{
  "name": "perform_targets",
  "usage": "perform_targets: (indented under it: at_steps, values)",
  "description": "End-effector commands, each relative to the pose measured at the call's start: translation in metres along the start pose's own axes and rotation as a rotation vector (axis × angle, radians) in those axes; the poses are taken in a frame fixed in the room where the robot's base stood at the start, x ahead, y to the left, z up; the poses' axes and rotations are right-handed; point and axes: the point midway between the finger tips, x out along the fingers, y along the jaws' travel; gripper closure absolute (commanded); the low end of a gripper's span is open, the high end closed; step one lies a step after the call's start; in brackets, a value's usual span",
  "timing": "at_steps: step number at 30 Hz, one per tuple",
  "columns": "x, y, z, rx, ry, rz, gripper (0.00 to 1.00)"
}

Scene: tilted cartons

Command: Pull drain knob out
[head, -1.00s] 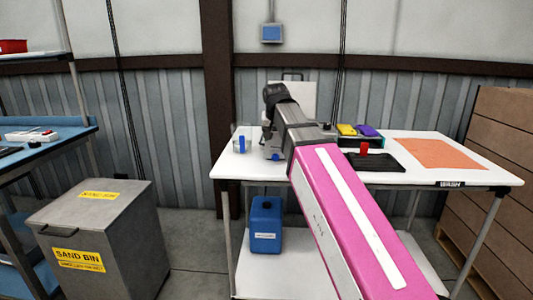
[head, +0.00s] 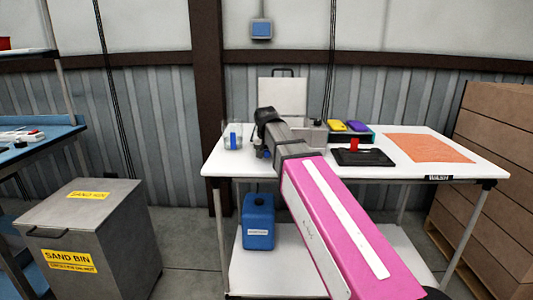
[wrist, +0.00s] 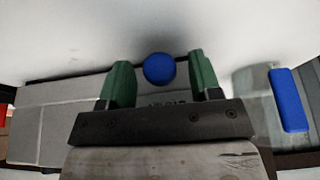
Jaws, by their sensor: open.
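A round blue knob (wrist: 159,69) shows in the wrist view, between the two green fingers of my gripper (wrist: 159,62). The fingers are apart, with a visible gap on each side of the knob. I cannot tell how deep the knob sits between them. In the head view my gripper is over the left part of the white table (head: 455,160), mostly hidden by my own wrist and arm. A small blue patch (head: 262,153) shows beside it there; I cannot tell if it is the knob.
A clear container with a blue strip (head: 233,138) stands left of my gripper; it also shows in the wrist view (wrist: 289,100). A black tray (head: 378,158), a red item (head: 354,145) and an orange sheet (head: 428,148) lie to the right. A blue canister (head: 258,222) sits below.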

Motion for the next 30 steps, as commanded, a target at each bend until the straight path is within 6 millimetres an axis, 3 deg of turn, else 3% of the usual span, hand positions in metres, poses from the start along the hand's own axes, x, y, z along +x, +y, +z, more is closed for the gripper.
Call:
perform_targets:
  at_steps: [9,14,15,20,27,30]
  values:
    - [0.002,0.000,0.000,0.000,0.000,0.000,0.42]
    - [0.002,0.000,0.000,0.000,0.000,0.000,0.94]
    - [0.001,0.000,0.000,0.000,0.000,0.000,1.00]
    - [0.001,0.000,0.001,0.000,0.000,0.000,1.00]
    - [-0.010,0.000,0.027,-0.002,0.000,-0.001,1.00]
    - [-0.010,0.000,0.026,-0.001,0.000,0.000,1.00]
